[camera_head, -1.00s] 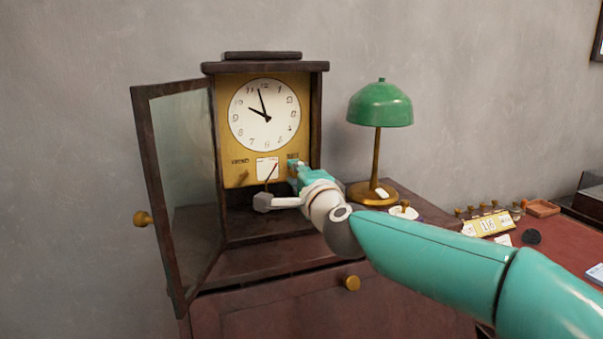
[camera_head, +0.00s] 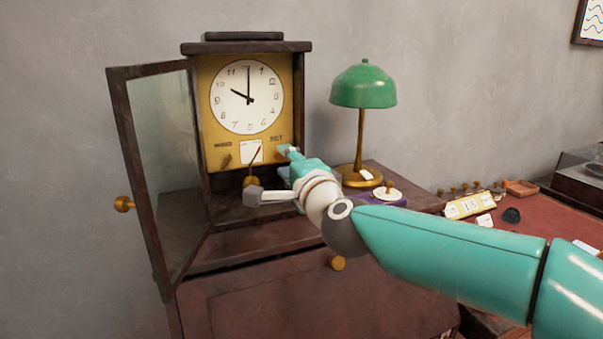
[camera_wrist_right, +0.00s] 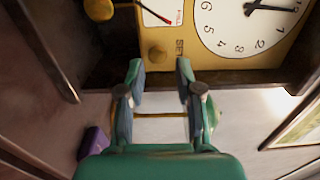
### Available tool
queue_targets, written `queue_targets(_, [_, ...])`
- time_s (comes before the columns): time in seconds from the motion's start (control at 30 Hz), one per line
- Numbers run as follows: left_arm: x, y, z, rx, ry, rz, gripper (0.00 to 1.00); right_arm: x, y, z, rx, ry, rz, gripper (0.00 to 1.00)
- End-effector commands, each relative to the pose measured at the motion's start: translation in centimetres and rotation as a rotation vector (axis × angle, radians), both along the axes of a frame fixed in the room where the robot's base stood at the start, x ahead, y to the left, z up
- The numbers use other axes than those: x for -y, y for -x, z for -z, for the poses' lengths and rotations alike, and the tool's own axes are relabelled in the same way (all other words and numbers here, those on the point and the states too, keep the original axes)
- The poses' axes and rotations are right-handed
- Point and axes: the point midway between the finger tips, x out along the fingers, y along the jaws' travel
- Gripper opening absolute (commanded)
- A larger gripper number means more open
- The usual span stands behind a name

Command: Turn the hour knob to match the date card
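The clock (camera_head: 247,97) stands in a dark wooden case with its glass door swung open to the left. Its hands read about ten o'clock. Under the dial, a knob (camera_wrist_right: 157,53) sits beside the SET label; in the head view my gripper mostly hides it. A second knob (camera_head: 226,161) sits at the lower left of the gold plate. My right gripper (camera_wrist_right: 160,70) is open, its fingertips on either side of and just short of the SET knob, with a visible gap. A yellow date card holder (camera_head: 470,206) showing 16 stands on the right desk. My left gripper is out of view.
The open glass door (camera_head: 163,170) stands to the left of the clock. A green lamp (camera_head: 363,87) is close on the right, above my forearm. A gold pendulum bob (camera_head: 250,182) hangs below the dial. Several small items line the red desk (camera_head: 540,225).

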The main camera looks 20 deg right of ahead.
Motion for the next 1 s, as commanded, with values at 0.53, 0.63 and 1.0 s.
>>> queue_targets(0.53, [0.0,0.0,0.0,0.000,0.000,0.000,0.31,0.3,7.5,-0.2,0.002,-0.001,0.001,0.35])
queue_targets(0.63, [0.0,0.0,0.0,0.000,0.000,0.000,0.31,0.3,7.6,-0.2,0.002,0.000,0.002,0.35])
queue_targets(1.0, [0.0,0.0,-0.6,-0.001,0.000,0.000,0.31,0.3,7.5,-0.4,0.002,0.000,0.001,0.35])
